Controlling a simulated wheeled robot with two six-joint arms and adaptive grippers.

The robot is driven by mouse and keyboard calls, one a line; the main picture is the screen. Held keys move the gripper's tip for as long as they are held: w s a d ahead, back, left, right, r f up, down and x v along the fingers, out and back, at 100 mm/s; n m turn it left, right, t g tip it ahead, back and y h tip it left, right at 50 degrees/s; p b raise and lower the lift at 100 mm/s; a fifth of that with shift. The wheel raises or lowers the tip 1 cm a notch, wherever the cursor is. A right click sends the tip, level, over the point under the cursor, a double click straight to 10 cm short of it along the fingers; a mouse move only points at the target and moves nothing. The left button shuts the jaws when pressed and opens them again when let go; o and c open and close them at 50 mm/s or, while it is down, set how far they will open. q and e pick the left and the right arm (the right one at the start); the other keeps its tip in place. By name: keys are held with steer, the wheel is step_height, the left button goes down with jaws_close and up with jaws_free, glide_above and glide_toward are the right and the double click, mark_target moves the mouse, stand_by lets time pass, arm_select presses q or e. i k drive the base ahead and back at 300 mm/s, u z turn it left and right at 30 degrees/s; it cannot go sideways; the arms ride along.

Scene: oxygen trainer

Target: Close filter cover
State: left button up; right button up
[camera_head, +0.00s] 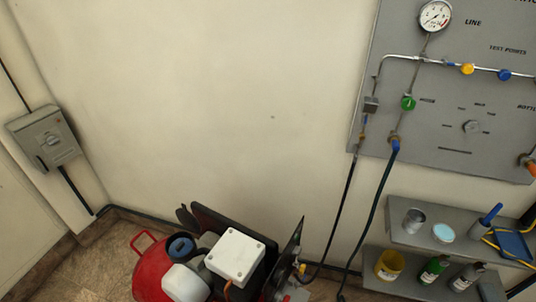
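A red machine (152,272) stands on the floor at the bottom of the head view, cut off by the lower edge. On it are a white box (235,254) with corner screws, a white rounded container (186,283) and a dark round part with a blue top (180,246). A dark flat panel (228,225) stands tilted behind the white box, and another dark panel (290,256) stands at its right. I cannot tell which part is the filter cover or whether it is open. Neither of my grippers is in view.
A grey panel (455,120) with gauge (435,16), valves and pipes hangs on the right wall. Hoses (375,205) run down from it. Grey shelves (405,238) hold cans and bottles. A grey switch box (44,138) is on the left wall. The middle wall is bare.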

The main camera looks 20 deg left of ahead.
mark_target(188, 219)
steer(key=z, duration=0.25)
steer(key=k, duration=0.7)
steer(key=u, duration=1.4)
steer(key=i, duration=0.5)
steer(key=u, duration=0.05)
